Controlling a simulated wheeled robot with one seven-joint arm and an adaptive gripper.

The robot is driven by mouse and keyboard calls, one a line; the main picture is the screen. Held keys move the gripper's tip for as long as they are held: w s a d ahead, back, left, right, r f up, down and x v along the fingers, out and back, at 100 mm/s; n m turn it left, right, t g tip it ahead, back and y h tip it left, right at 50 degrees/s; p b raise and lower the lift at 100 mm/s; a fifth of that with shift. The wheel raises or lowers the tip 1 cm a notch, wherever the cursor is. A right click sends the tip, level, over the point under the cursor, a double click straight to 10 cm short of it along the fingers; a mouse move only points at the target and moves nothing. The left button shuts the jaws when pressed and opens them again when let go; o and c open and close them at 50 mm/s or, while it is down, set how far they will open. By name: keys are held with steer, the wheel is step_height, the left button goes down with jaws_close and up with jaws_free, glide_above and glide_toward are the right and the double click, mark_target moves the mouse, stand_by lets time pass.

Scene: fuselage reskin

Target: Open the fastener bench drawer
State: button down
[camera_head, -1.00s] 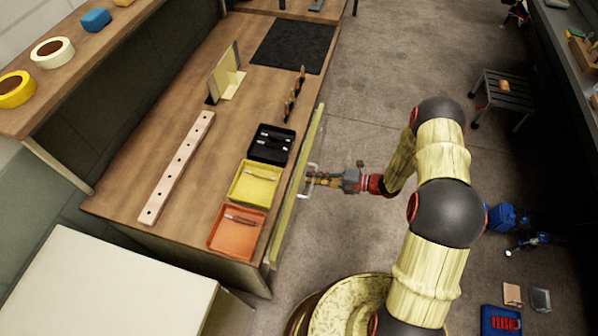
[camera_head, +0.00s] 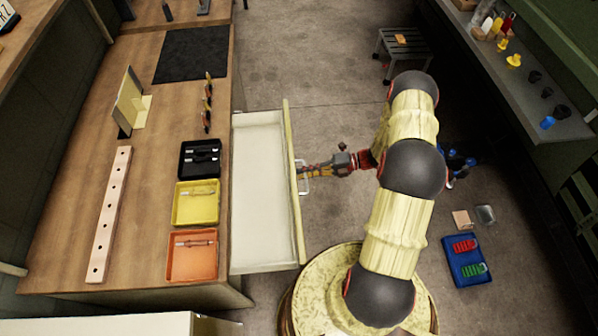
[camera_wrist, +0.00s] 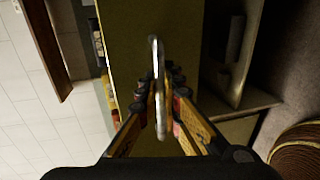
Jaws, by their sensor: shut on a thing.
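The fastener bench drawer (camera_head: 262,200) stands well out from the bench's right side in the head view, and its pale, empty-looking inside shows. Its yellow front panel (camera_head: 293,190) carries a metal bar handle (camera_head: 304,179). My gripper (camera_head: 308,171) is at the outer side of that panel, shut on the handle. In the wrist view the shiny handle (camera_wrist: 157,75) runs between the two fingers of my gripper (camera_wrist: 162,100), against the yellow drawer front (camera_wrist: 130,45).
On the bench top lie a black tray (camera_head: 200,159), a yellow tray (camera_head: 195,203), an orange tray (camera_head: 192,256) and a drilled strip (camera_head: 110,215). A stool (camera_head: 402,51) stands at the back. A blue tray (camera_head: 466,260) lies on the floor at right. Floor beyond the drawer is clear.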

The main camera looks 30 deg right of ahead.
steer(key=c, duration=2.3)
jaws_free()
steer(key=v, duration=1.2)
steer(key=shift+w, duration=0.1)
